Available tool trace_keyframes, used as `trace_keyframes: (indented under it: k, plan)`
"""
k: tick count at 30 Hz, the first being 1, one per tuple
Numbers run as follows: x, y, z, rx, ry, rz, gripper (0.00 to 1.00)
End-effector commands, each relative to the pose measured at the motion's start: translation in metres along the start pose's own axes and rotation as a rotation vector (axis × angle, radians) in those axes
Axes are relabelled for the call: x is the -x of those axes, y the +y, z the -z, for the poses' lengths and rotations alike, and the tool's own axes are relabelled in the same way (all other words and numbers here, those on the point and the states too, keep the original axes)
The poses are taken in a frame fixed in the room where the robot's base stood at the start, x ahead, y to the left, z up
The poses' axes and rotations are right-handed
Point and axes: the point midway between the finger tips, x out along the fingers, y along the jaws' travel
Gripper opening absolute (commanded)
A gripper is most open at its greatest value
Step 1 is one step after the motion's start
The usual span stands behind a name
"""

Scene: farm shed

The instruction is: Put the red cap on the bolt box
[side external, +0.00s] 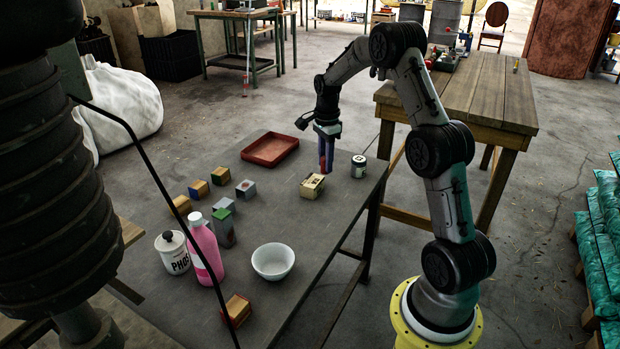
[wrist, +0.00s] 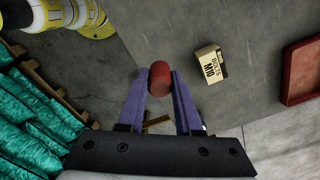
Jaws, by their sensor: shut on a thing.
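The red cap (wrist: 159,78) shows in the wrist view as a rounded red piece between the two purple fingers of my gripper (wrist: 160,82). My gripper is shut on it. In the side view my gripper (side external: 326,163) points down at the far right part of the grey table, with red showing between its fingers. The bolt box (side external: 312,186), a small tan carton, stands on the table just in front of the gripper. In the wrist view the box (wrist: 210,63) lies to the right of the cap, apart from it, with "BOLTS M10" printed on it. Its top looks bare.
A small dark-and-white jar (side external: 358,167) stands close right of the gripper. A red tray (side external: 270,150) lies behind and left. Several small blocks, a pink bottle (side external: 205,247), a white canister (side external: 173,253) and a white bowl (side external: 273,261) stand further left and nearer.

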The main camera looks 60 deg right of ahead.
Motion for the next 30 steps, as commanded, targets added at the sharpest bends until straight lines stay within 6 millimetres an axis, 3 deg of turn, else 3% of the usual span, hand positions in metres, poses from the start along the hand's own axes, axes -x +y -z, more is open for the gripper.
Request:
trace_keyframes:
  k: [12,18,30]
  plan:
    - [-0.037,-0.077,0.007,0.002,0.000,0.000,0.00]
    - [-0.070,-0.102,0.010,0.003,0.000,-0.001,0.00]
    - [-0.092,-0.121,0.012,0.003,0.000,0.000,0.00]
